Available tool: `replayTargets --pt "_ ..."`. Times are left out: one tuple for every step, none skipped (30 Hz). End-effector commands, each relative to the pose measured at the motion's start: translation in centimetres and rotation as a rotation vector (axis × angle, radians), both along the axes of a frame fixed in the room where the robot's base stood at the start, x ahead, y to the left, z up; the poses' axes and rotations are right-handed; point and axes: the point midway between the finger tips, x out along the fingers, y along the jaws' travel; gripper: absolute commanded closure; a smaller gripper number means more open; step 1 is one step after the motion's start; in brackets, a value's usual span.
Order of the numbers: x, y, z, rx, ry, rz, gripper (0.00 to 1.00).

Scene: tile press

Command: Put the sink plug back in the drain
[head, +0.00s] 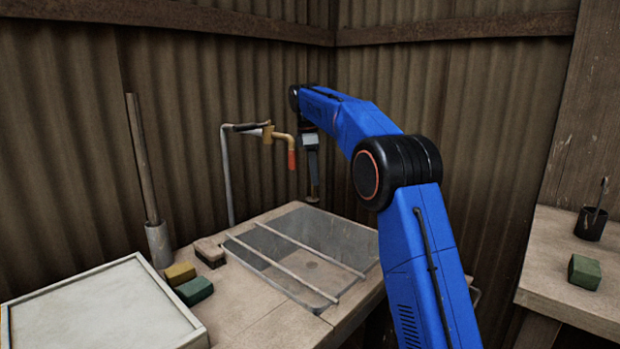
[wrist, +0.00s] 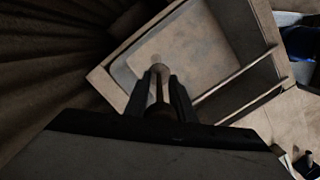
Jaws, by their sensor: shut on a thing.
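My gripper (head: 313,180) hangs over the back of the sink basin (head: 345,236), fingers pointing down. It is shut on the sink plug (head: 312,199), a small dark disc at the fingertips, held above the basin. The drain appears as a faint round patch (head: 311,265) on the basin floor, apart from the plug. I cannot make out the drain clearly in the wrist view.
Two thin rods (head: 295,252) lie across the basin. A brush (head: 209,250), yellow sponge (head: 180,273) and green sponge (head: 194,291) lie left of the sink. A dark cup (head: 590,223) stands on the right bench.

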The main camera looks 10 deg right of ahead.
Motion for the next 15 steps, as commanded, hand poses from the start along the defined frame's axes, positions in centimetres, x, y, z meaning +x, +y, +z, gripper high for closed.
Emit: replayTargets --pt "0.1 -0.1 0.1 0.000 -0.001 0.000 1.00" --pt "0.1 -0.2 0.0 0.000 -0.001 0.001 1.00" --pt "0.1 -0.2 0.0 0.000 -0.001 0.002 1.00" --pt "0.2 -0.2 -0.1 0.000 -0.001 0.002 1.00" --pt "0.2 -0.2 -0.2 0.000 -0.001 0.002 1.00" --pt "0.2 -0.2 -0.4 0.000 -0.001 0.002 1.00" --pt "0.2 -0.2 -0.5 0.000 -0.001 0.002 1.00" --pt "0.2 -0.2 -0.7 0.000 -0.001 0.002 1.00" --pt "0.2 -0.2 -1.0 0.000 -0.001 0.002 1.00" --pt "0.2 -0.2 -1.3 0.000 0.000 0.003 1.00" --pt "0.2 -0.2 -1.6 0.000 0.000 0.003 1.00" --pt "0.2 -0.2 -1.9 0.000 -0.001 0.003 1.00" --pt "0.2 -0.2 -2.2 0.000 -0.001 0.003 1.00" --pt "0.1 -0.2 -2.5 0.000 0.000 0.003 1.00" --pt "0.1 -0.2 -2.9 0.000 0.000 0.003 1.00"
